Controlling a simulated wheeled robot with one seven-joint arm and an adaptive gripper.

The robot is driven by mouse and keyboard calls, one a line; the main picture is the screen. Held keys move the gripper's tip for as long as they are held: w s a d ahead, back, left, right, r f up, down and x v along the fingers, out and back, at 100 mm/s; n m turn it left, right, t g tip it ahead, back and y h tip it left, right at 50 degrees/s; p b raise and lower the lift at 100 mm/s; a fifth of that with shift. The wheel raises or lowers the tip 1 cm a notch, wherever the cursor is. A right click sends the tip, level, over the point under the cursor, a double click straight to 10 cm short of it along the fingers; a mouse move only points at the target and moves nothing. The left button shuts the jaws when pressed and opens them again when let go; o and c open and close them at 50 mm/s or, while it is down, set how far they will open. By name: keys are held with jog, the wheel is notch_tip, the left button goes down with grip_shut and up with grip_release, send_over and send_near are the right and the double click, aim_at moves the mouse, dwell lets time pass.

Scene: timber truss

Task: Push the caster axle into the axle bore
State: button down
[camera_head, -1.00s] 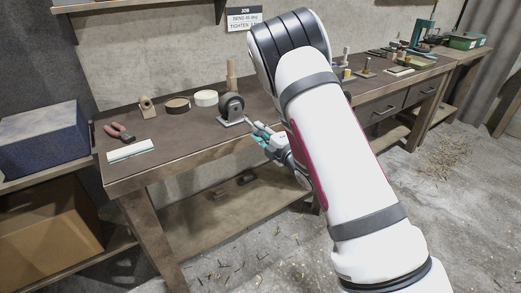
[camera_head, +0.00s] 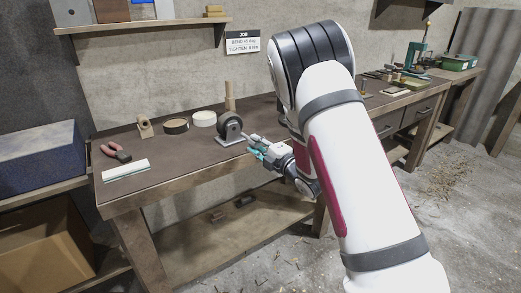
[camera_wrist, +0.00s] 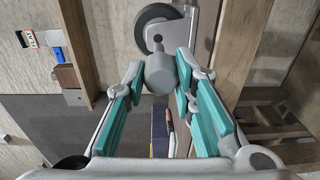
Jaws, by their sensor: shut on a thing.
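The caster (camera_head: 230,127) stands upright on its pale plate on the workbench, with a dark wheel. Its wheel (camera_wrist: 156,22) and grey bracket also show at the top of the wrist view. My gripper (camera_head: 256,144) is just right of the caster, at the bench's front edge. In the wrist view its teal-padded fingers (camera_wrist: 159,78) are shut on a grey cylindrical piece, the caster axle (camera_wrist: 160,73), whose round end faces the camera.
On the workbench (camera_head: 175,175) are a tape roll (camera_head: 176,126), a white roll (camera_head: 204,118), a wooden post (camera_head: 230,95), pliers (camera_head: 115,151) and a white block (camera_head: 126,170). A blue box (camera_head: 40,157) stands at the left.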

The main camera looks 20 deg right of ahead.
aim_at(251, 140)
jog(key=shift+b+x, duration=0.75)
jog(key=shift+x, duration=1)
jog(key=shift+b, duration=0.55)
dwell(0.5)
jog(key=shift+b+x, duration=2.15)
jog(key=shift+x, duration=1.65)
jog(key=c, duration=1.2)
grip_release()
jog(key=shift+r, duration=0.15)
jog(key=shift+c, duration=0.2)
jog(key=shift+s, duration=0.1)
jog(key=v, duration=1.2)
